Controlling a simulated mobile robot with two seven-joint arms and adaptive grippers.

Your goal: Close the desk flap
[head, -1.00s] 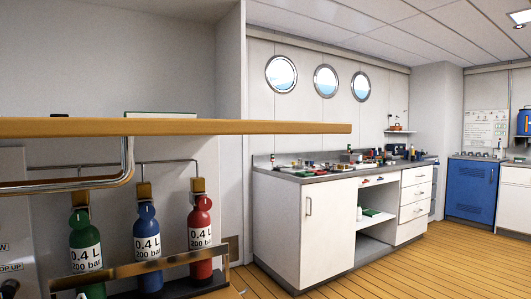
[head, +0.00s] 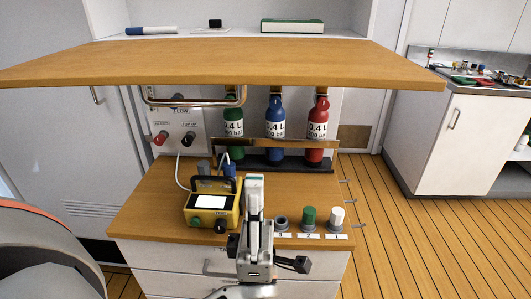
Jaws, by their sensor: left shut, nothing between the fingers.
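The desk flap (head: 240,62) is a wide wooden board that sticks out level towards me across the upper part of the head view. Its back edge meets a shelf recess, and a curved metal tube shows under its left part. My left gripper (head: 255,181) is below the flap, in front of the lower wooden counter. Its fingers point up and are shut with nothing between them. It is apart from the flap in the picture. My right gripper is not in view.
Green, blue (head: 275,118) and red gas bottles stand behind a rail under the flap. A yellow instrument box (head: 212,206) and several capped cylinders (head: 309,217) are on the lower counter (head: 160,190). An orange-rimmed grey chair (head: 45,250) is at lower left. Floor is clear at right.

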